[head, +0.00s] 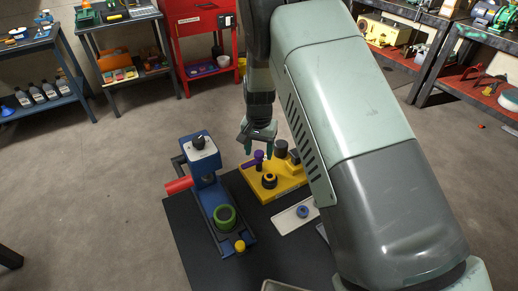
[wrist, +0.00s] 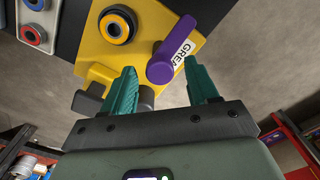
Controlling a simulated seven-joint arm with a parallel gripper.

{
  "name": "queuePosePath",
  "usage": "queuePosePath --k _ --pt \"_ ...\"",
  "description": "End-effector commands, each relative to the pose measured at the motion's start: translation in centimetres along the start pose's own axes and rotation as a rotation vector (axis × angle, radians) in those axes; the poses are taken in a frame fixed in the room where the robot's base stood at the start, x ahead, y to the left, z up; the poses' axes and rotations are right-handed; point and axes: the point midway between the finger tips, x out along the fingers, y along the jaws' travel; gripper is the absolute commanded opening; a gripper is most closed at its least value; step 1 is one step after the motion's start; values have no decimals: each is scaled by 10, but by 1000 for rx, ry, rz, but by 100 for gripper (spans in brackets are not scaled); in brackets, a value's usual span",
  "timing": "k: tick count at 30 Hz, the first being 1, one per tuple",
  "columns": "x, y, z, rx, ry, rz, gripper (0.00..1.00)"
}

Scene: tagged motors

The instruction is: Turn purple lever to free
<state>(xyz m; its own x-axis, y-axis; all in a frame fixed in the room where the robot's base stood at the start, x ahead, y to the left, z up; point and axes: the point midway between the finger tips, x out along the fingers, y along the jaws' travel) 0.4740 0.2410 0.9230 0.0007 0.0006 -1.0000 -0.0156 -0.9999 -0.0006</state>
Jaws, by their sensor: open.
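The purple lever (wrist: 172,48) is on a yellow base (wrist: 92,48). In the wrist view its rounded end shows in the gap between my fingertips, nearer the right finger, and its arm slants up to the right. A white label (wrist: 184,54) beside it shows the letters "GREA", the rest hidden by the lever and finger. In the head view the purple lever (head: 254,159) stands at the back left of the yellow base (head: 283,187). My gripper (head: 257,152), with green fingers, points down at the lever, open and empty. I cannot tell whether it touches the lever.
A blue press-like device (head: 204,180) with a red handle (head: 178,185) and green ring (head: 225,215) stands left of the yellow base. A pale tray (head: 286,222) with a blue ring lies in front on the dark table (head: 190,232). Workbenches stand farther back.

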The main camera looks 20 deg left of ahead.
Motion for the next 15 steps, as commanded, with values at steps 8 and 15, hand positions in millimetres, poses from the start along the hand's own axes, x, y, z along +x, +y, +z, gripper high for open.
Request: queuePosePath --k 8,15 --pt "-28 0 0 0 3 -2 59" --pt "-77 0 -1 0 3 -2 59"
